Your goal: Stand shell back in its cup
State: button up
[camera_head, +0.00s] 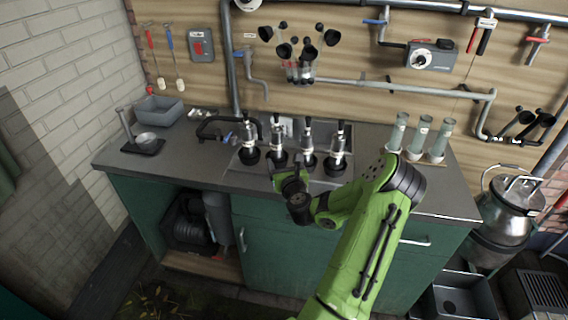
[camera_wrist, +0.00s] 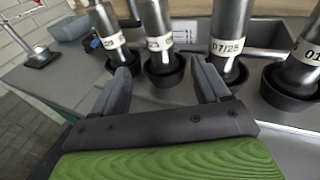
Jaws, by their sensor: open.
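Several metal shells with black tops and white labels stand upright in black cups in a row on the counter. They are, from left, a first shell (camera_head: 249,137), a second (camera_head: 277,140), a third (camera_head: 308,142) and a right-hand shell (camera_head: 338,148). My gripper (camera_head: 288,174) is open and empty, in front of the row. In the wrist view, its fingers (camera_wrist: 160,72) are spread, with the second shell (camera_wrist: 153,28) and its black cup (camera_wrist: 164,75) beyond the gap. The third shell (camera_wrist: 229,40) stands beyond the right finger. I cannot tell if any shell sits unevenly.
A wall pipe and tap (camera_head: 255,70) are above the counter. Glass tubes (camera_head: 419,135) stand on a board at the right. A small scale-like stand (camera_head: 143,146) and a grey bin (camera_head: 160,112) are at the left. The counter's front left (camera_head: 185,160) is clear.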

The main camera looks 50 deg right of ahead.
jog(key=w+a+r+n+y, duration=0.2)
jog(key=w+a+n+y, duration=0.25)
jog(key=a+n, duration=0.45)
jog(key=w+a+r+n+y, duration=0.2)
jog(key=w+a+n+y, duration=0.25)
jog(key=a+n, duration=0.45)
jog(key=s+a+r+n+g+y, duration=0.2)
jog(key=s+a+n+g, duration=0.1)
jog(key=a+n, duration=0.75)
jog(key=s+a+r+n+g, duration=0.1)
jog(key=s+a+n, duration=0.3)
jog(key=s, duration=0.4)
jog(key=s+a+r+n+g, duration=0.1)
jog(key=s+a+r+n, duration=0.3)
jog(key=s+n, duration=0.2)
jog(key=s+a+r+n+g, duration=0.2)
jog(key=s+a+n, duration=0.3)
jog(key=s, duration=0.5)
jog(key=shift+s+r, duration=0.25)
jog(key=shift+s, duration=0.15)
